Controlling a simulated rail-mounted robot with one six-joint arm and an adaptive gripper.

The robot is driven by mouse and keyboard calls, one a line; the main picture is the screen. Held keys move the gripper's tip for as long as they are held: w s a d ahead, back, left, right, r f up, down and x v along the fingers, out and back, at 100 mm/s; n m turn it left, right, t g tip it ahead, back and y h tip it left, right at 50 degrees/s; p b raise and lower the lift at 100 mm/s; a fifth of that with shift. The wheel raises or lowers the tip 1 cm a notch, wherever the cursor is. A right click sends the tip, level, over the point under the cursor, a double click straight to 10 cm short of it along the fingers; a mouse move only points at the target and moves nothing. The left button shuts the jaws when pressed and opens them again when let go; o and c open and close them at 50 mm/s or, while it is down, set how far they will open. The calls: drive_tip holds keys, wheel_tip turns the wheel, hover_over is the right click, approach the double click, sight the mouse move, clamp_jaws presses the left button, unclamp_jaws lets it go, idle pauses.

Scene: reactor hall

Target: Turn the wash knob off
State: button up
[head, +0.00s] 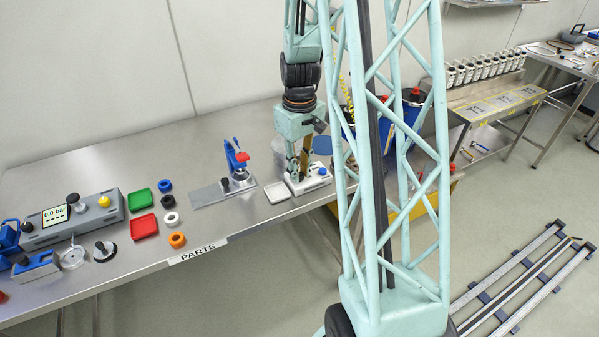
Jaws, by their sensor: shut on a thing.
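A small white and grey unit (311,184) stands at the front edge of the steel bench, with a small blue part (323,171) on its right side. My gripper (296,177) points straight down over the left part of this unit. Its fingers are shut on the wash knob there. The knob itself is hidden between the fingers, so its turn position cannot be read.
A white tray (278,191) lies just left of the unit. A blue and red press (238,165) stands further left. Green (139,200) and red (144,226) trays and several coloured rings lie beyond it. My lattice column blocks the view on the right.

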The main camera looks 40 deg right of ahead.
drive_tip(key=shift+n, duration=0.4)
drive_tip(key=o, duration=0.8)
drive_tip(key=shift+o, duration=0.2)
drive_tip(key=shift+r, duration=0.1)
wheel_tip(320, 180, up, 12)
idle(0.7)
idle(0.4)
